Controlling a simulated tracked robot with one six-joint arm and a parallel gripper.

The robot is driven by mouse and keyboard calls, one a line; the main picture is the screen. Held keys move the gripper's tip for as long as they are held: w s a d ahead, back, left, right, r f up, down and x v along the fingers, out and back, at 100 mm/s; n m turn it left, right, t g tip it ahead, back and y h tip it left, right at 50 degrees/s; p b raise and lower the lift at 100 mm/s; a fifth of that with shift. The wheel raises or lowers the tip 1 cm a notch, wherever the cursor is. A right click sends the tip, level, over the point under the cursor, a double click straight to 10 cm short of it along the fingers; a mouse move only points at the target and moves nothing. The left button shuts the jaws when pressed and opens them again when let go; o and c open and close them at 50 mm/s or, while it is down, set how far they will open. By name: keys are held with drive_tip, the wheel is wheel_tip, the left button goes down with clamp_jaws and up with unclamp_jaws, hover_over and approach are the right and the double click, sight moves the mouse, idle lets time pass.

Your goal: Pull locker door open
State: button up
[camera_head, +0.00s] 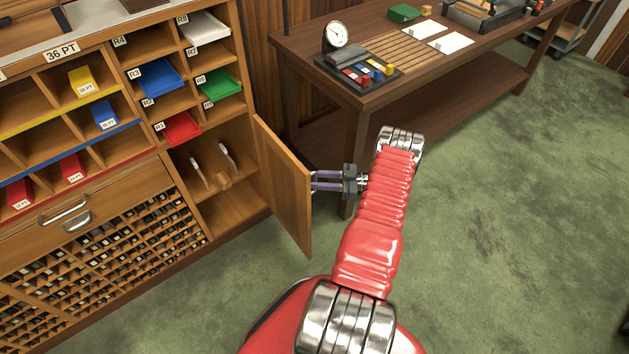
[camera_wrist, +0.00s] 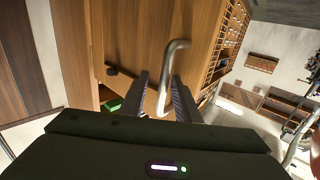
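The wooden locker door (camera_head: 284,185) stands swung well out from the cabinet's lower right compartment (camera_head: 222,180). My gripper (camera_head: 314,181) is at the outer face of this door, near its free edge. In the wrist view a bent metal handle (camera_wrist: 174,55) stands out from the door (camera_wrist: 130,35). The handle's lower part lies between the two dark fingers of my gripper (camera_wrist: 160,85). The fingers are apart, with a visible gap on the left of the handle; the handle is close to the right finger. The handle is hidden in the head view.
The type cabinet (camera_head: 90,200) with trays and small slots fills the left. A long wooden workbench (camera_head: 400,75) stands behind and right of my gripper, with one leg close behind it. The green floor (camera_head: 500,220) to the right is clear.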

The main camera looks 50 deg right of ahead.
drive_tip(key=v, duration=1.3)
drive_tip(key=shift+s+d, duration=0.25)
drive_tip(key=shift+s, duration=0.05)
drive_tip(key=shift+f, duration=0.1)
